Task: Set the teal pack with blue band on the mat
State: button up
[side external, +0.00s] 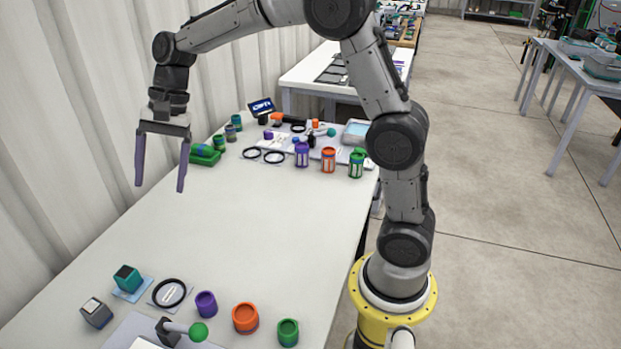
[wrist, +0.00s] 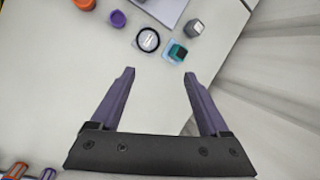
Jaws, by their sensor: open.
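A teal block with a dark top (side external: 127,277) sits on a small light-blue square mat (side external: 136,294) at the near left of the table; I cannot make out a blue band on it. The wrist view also shows the block (wrist: 178,51) and its mat (wrist: 168,57). A green item with blue on it (side external: 205,150) lies at the far left table edge; its details are too small to tell. My gripper (side external: 160,188) is open and empty, high above the table's left side. In the wrist view, my gripper (wrist: 159,73) has nothing between its fingers.
A grey block (side external: 96,312) and a black ring on a pale square (side external: 169,293) flank the teal block. Purple (side external: 206,304), orange (side external: 245,318) and green (side external: 288,332) cups stand to the right. Several canisters crowd the far end. The table's middle is clear.

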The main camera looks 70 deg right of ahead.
jog(key=s+d+r+n+t+h, duration=0.1)
jog(key=s+r+n, duration=0.15)
jog(key=s, duration=0.45)
jog(key=s+d+r+n+t+h, duration=0.15)
jog(key=s+n, duration=0.25)
jog(key=s, duration=0.4)
jog(key=s+d+f+n+t+h, duration=0.1)
jog(key=s+n, duration=0.5)
jog(key=s, duration=0.6)
jog(key=shift+s+d+f+t+h, duration=0.35)
jog(key=shift+d+f, duration=0.45)
jog(key=shift+d, duration=0.35)
